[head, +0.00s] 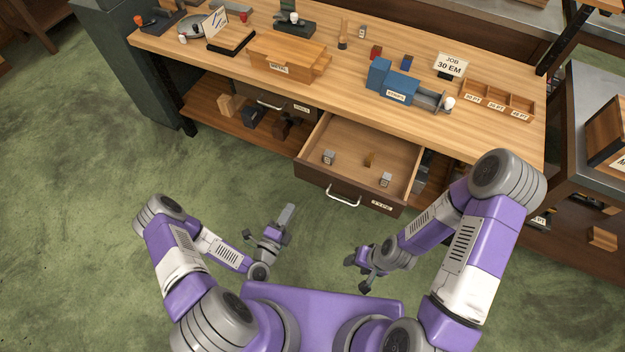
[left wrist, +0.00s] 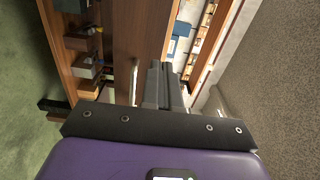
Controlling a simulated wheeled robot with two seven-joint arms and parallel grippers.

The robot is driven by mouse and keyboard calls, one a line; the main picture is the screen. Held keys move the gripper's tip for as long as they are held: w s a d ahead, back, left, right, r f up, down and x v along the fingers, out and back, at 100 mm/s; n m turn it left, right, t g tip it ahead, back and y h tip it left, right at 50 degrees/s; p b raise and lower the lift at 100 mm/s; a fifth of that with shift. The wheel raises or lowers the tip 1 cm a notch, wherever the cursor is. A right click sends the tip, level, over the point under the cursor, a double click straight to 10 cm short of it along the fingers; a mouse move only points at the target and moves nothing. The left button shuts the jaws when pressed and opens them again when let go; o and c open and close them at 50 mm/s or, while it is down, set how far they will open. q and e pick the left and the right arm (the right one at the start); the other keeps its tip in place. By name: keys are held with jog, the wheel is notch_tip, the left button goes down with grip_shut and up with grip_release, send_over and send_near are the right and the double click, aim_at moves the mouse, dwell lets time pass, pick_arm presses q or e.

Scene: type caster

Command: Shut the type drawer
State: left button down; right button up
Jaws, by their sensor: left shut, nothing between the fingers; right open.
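The type drawer (head: 352,132), labelled TYPE on its front, is pulled out from under the bench. Inside lie a small metal block (head: 328,157), another metal block (head: 385,180) and a wooden block (head: 370,160). Its light bar handle (head: 343,199) is on the front. My left gripper (head: 288,214) is shut and empty, in front of and left of the drawer, apart from it. In the left wrist view its closed fingers (left wrist: 161,85) point toward a brown wooden front with a handle (left wrist: 133,82). My right gripper (head: 357,273) is open and empty, low near my base, away from the drawer.
The bench top (head: 350,90) holds a wooden box (head: 285,55), a blue box (head: 397,88), a divided tray (head: 497,100) and a JOB 30 EM sign (head: 450,65). A closed drawer (head: 270,100) is left of the open one. Green floor between me and the bench is clear.

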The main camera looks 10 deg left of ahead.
aim_at(312, 170)
pick_arm(q)
jog(key=b+x, duration=0.2)
jog(key=x, duration=1.1)
jog(key=shift+w+f+b, duration=0.15)
jog(key=shift+w+b, duration=0.1)
jog(key=shift+b, duration=0.1)
jog(key=shift+w+d, duration=0.15)
jog(key=shift+w, duration=0.1)
jog(key=shift+w, duration=0.1)
